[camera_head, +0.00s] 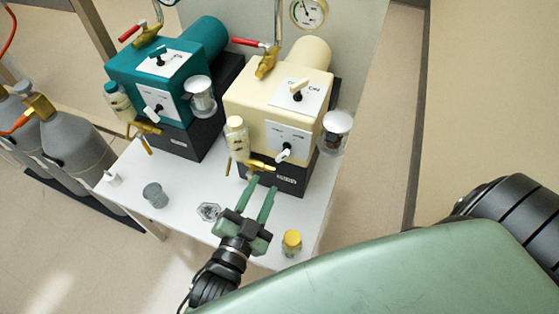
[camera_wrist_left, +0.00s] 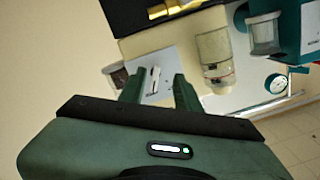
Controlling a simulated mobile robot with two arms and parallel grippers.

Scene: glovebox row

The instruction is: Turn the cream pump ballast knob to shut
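The cream pump (camera_head: 305,75) stands on the white table. I cannot read which one is labelled ballast. My left gripper (camera_head: 262,187) is open and empty, in front of and below the cream pump's front. In the left wrist view, the open left gripper (camera_wrist_left: 158,88) has a white lever-like knob (camera_wrist_left: 153,80) on a pale panel showing between its fingers; no contact is visible. My right gripper is out of view.
A teal pump (camera_head: 150,72) stands left of the cream one. Brass valves (camera_head: 259,166), a bottle (camera_head: 236,140) and a glass jar (camera_head: 337,130) flank the cream front panel. A grey cup (camera_head: 155,195), clear dish (camera_head: 208,211) and yellow-capped vial (camera_head: 291,242) stand near the gripper.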

